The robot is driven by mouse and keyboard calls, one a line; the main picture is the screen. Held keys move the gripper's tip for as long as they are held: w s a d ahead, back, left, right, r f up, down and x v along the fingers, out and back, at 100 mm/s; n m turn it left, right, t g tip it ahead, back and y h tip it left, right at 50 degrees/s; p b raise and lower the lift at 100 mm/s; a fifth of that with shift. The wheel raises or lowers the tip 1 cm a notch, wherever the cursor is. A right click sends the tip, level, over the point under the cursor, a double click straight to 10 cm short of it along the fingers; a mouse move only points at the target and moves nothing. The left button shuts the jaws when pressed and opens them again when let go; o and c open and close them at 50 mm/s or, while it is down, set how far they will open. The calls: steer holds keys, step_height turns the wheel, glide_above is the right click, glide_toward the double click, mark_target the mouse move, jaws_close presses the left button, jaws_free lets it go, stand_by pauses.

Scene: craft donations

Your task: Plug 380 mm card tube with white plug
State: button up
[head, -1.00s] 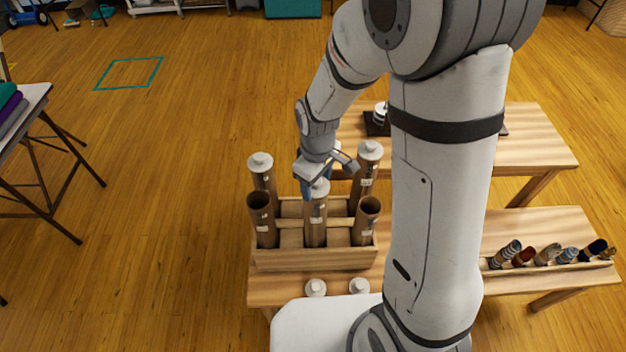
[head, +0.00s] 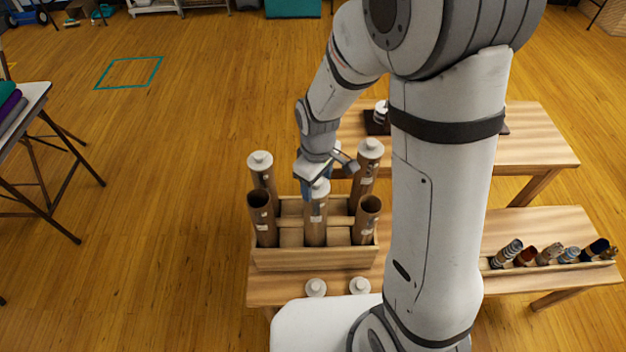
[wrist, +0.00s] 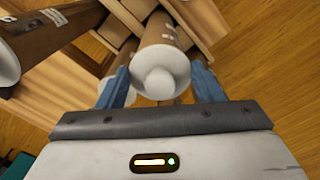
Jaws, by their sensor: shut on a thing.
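A brown card tube (head: 315,225) stands upright in the front middle of a wooden crate (head: 315,259), with a white plug (head: 319,187) at its top. My gripper (head: 318,192) is at the top of this tube. In the wrist view the white plug (wrist: 160,72) sits at the tube's mouth, between the blue fingers of my gripper (wrist: 164,88). The gripper is shut on the plug. How deep the plug sits in the tube is hidden. Which tube is 380 mm long cannot be read from its label.
Two capped tubes (head: 261,172) (head: 368,165) stand at the crate's back. Open tubes (head: 261,222) (head: 366,222) stand at its front left and right. Two loose white plugs (head: 316,287) (head: 359,286) lie on the near table. A rack of small rolls (head: 550,260) is at right.

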steer(key=shift+f, duration=0.25)
steer(key=o, duration=0.7)
steer(key=shift+c, duration=0.2)
step_height(320, 180, up, 11)
steer(key=p, duration=0.7)
steer(key=shift+p, duration=0.3)
steer(key=s+d+r+m+t+b, duration=0.3)
steer(key=s+d+r+m, duration=0.6)
steer(key=s+d+r, duration=0.2)
steer(key=shift+s+r+m, duration=0.4)
steer(key=shift+s+r, duration=0.45)
steer(key=shift+r, duration=0.1)
